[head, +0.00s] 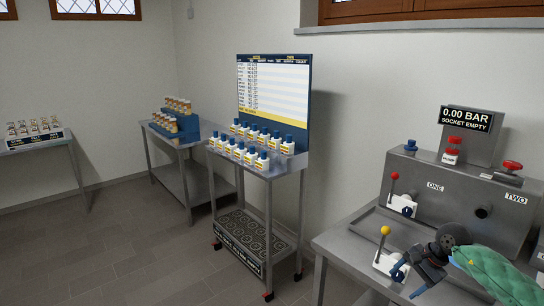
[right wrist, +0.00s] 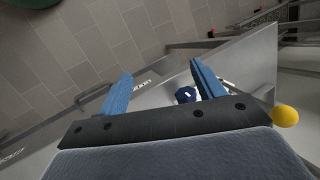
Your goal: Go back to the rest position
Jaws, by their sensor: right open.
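My right gripper (head: 409,282) is over the front edge of the steel bench at the lower right of the head view, just below the lever with the yellow knob (head: 385,231). Its two blue fingers stand apart in the right wrist view (right wrist: 161,72), with nothing held between them. A blue fitting (right wrist: 186,95) shows beyond the right finger there, apart from the grip as far as I can tell. The yellow knob also shows at the right of that view (right wrist: 285,117). My left gripper is not in view.
A lever with a red knob (head: 395,176) stands further back on the bench. The steel test unit (head: 455,190) behind carries a display (head: 466,119) reading 0.00 BAR, SOCKET EMPTY. A bottle cart (head: 262,171) stands left of the bench, with open floor (head: 130,250) before it.

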